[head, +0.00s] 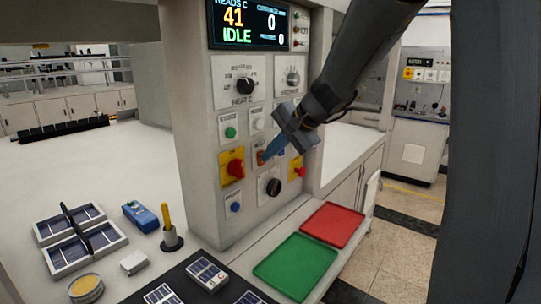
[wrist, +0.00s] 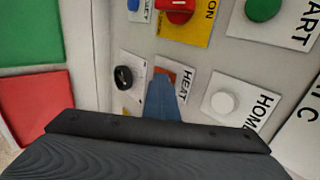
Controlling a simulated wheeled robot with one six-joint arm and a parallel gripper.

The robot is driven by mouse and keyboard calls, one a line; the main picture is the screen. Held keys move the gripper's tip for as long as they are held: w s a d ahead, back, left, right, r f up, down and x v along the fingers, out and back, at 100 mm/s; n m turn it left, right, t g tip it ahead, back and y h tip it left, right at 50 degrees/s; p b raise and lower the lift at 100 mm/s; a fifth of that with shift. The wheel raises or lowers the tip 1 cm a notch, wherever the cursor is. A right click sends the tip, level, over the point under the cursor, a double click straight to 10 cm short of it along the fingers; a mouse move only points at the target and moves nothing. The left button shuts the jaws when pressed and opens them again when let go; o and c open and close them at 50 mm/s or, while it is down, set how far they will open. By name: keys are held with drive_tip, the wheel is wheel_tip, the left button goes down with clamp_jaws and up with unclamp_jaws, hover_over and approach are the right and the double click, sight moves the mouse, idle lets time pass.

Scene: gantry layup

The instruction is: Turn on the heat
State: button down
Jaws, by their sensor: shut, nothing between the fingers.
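The control panel (head: 215,110) stands upright, with a display (head: 250,25) on top showing 41, zeros and IDLE. The HEAT switch (head: 260,158) is a small orange-red rocker on a white plate, low in the middle. It also shows in the wrist view (wrist: 172,74) beside its HEAT label, partly covered by my fingers. My gripper (head: 267,155) is shut and empty, its blue fingertips (wrist: 162,80) at the switch. I cannot tell whether they touch it. A HEAT C dial (head: 245,86) sits higher up.
Close around the switch are a red knob on yellow (head: 236,168), a black knob (head: 273,187), a white HOME button (wrist: 223,103) and a red button (head: 299,172). Green (head: 295,267) and red (head: 333,224) trays lie below. Tools and solar cells lie at left.

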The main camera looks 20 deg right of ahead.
idle(0.3)
drive_tip(key=f+b+v, duration=0.1)
drive_tip(key=v, duration=0.5)
drive_tip(key=s+d+b+v, duration=0.1)
drive_tip(key=v, duration=0.6)
drive_tip(key=shift+s+f+b, duration=0.3)
drive_tip(key=shift+s, duration=0.05)
drive_tip(key=shift+d+f, duration=0.1)
drive_tip(key=shift+f, duration=0.05)
drive_tip(key=shift+s+d+f+p, duration=0.1)
drive_tip(key=shift+f+p, duration=0.6)
drive_tip(key=shift+p, duration=0.3)
